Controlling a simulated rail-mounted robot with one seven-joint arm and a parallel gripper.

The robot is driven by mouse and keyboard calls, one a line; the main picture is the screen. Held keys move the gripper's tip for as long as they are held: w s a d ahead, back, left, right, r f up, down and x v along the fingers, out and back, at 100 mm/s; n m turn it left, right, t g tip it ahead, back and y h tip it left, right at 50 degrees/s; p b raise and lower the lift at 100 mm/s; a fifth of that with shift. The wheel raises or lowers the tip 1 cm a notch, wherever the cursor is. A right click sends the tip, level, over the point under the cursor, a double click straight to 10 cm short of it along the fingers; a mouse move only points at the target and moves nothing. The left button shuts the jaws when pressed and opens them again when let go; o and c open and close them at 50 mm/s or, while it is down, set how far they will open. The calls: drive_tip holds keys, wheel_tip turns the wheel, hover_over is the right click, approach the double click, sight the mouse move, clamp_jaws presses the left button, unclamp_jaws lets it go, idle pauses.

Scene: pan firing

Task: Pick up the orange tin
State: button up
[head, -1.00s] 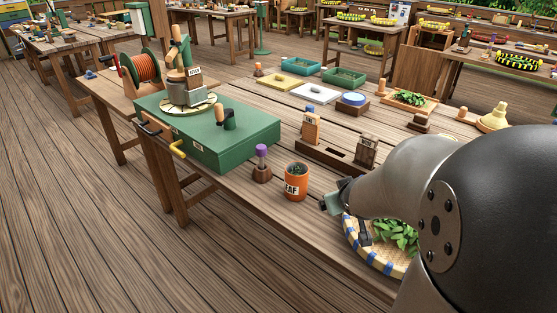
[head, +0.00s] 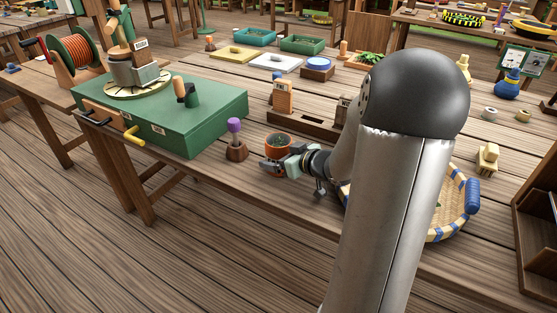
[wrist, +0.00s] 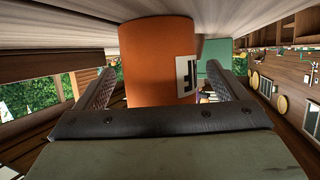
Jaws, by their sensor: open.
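The orange tin (head: 278,145) stands on the wooden table, with dark green contents at its top. My gripper (head: 274,166) is in front of its lower part in the head view and hides some of it. In the wrist view the tin (wrist: 158,60) fills the middle, with a white label at its right side. The two fingers of my gripper (wrist: 165,90) are spread, one on each side of the tin.
A purple-topped wooden peg (head: 235,140) stands just left of the tin. A green box (head: 200,125) lies beyond it. A dark wooden rack (head: 312,125) is behind the tin.

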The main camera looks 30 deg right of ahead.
drive_tip(key=shift+x, duration=0.8)
drive_tip(key=c, duration=1.1)
drive_tip(key=shift+c, duration=0.2)
drive_tip(key=shift+r, duration=0.2)
